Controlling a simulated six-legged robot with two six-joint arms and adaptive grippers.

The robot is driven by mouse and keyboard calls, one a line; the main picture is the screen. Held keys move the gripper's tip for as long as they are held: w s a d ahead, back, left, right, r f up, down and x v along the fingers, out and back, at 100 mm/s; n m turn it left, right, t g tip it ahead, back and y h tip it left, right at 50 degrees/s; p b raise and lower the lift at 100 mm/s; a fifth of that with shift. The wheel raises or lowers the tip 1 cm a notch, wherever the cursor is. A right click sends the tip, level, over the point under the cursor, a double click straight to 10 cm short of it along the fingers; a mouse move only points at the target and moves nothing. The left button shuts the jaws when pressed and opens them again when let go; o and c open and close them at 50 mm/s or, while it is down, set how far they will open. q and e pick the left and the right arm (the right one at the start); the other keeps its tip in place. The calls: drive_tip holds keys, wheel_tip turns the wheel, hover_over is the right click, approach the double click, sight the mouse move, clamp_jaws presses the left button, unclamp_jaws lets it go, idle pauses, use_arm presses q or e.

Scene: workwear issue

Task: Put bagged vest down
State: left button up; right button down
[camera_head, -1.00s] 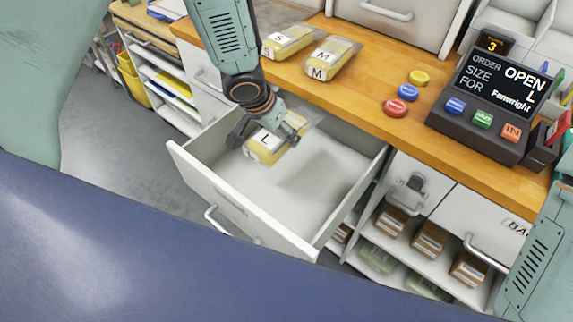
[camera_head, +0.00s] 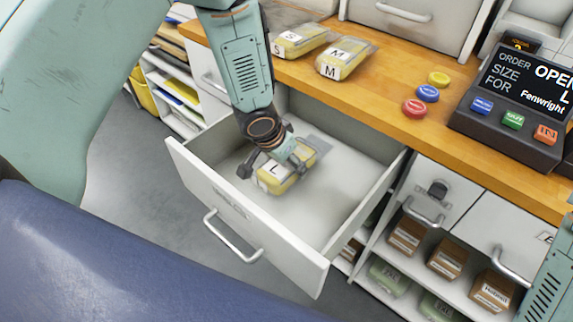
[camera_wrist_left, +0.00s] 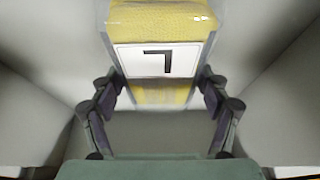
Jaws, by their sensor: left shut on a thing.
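The bagged vest (camera_head: 283,177) is a yellow packet in clear plastic with a white label marked L. It is low inside the open white drawer (camera_head: 232,205). My left gripper (camera_head: 272,165) is shut on the vest, its fingers on either side of it. In the left wrist view the vest (camera_wrist_left: 160,25) lies between the fingers (camera_wrist_left: 159,105), with the label upside down. I cannot tell whether the vest touches the drawer floor. My right gripper is not in view; only a piece of that arm shows at the right edge.
Bagged vests marked S (camera_head: 300,40) and M (camera_head: 345,58) lie on the wooden counter (camera_head: 390,110). Red, blue and yellow discs sit beside the order console (camera_head: 515,100), which reads OPEN, L, Fenwright. Shelves with boxes (camera_head: 447,257) are right of the drawer. The drawer's right part is clear.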

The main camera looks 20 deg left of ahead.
use_arm(q)
drive_tip(key=shift+s+r, duration=0.1)
drive_tip(key=shift+r, duration=0.05)
drive_tip(key=o, duration=1.2)
drive_tip(key=shift+f, duration=0.2)
drive_tip(key=shift+r, duration=0.1)
drive_tip(key=shift+r, duration=0.3)
drive_tip(key=p+v, duration=0.4)
drive_tip(key=v, duration=0.7)
drive_tip(key=shift+s+r, duration=0.2)
drive_tip(key=shift+r, duration=0.1)
